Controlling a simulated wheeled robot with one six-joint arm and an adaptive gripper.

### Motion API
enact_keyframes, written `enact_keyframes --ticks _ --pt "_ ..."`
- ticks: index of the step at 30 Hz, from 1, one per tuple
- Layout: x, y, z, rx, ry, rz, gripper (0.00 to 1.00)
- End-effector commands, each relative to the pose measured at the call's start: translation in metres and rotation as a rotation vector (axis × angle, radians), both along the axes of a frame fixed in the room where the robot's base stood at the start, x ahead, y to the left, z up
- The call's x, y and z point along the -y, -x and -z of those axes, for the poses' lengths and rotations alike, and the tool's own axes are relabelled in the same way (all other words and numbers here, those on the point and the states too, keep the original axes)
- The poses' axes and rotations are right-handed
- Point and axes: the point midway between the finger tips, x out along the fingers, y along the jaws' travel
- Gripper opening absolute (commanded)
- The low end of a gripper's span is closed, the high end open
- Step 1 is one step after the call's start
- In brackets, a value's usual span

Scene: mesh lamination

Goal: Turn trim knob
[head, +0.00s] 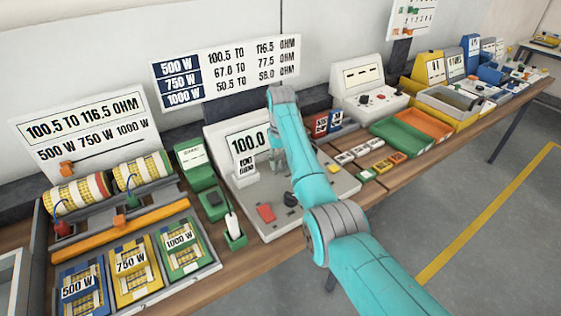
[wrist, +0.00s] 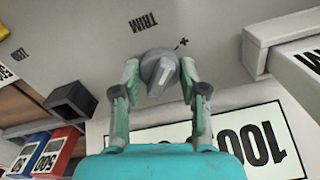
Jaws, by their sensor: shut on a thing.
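The trim knob (wrist: 160,72) is grey and rounded with a light pointer bar, on the panel beside the printed word TRIM and a small plus mark. My gripper (wrist: 160,78) has one finger on each side of the knob and is shut on it. In the head view my teal arm hides the knob and most of the gripper. The grey test console (head: 335,185) carries the panel, and its display (head: 247,141) reads 100.0, partly covered by my arm. The display also shows upside down in the wrist view (wrist: 245,140).
A small white block marked 100 (head: 245,167) stands before the display. A red button (head: 265,213) and a black knob (head: 290,200) are at the console's front. Green (head: 402,139) and orange (head: 427,123) trays lie right; coloured wattage trays (head: 133,268) lie left.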

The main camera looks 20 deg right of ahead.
Motion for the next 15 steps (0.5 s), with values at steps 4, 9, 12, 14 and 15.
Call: enact_keyframes --ticks 4,9,12,14,15 --pt "0.0001 0.0004 0.0008 -0.002 0.0 0.004 0.08" --pt "0.0001 0.0005 0.0009 -0.002 0.0 0.004 0.08" --pt "0.0001 0.0005 0.0009 -0.002 0.0 0.004 0.52" --pt "0.0001 0.0004 0.0008 -0.002 0.0 0.003 0.67" --pt "0.0001 0.0004 0.0007 -0.001 0.0 0.003 0.68"
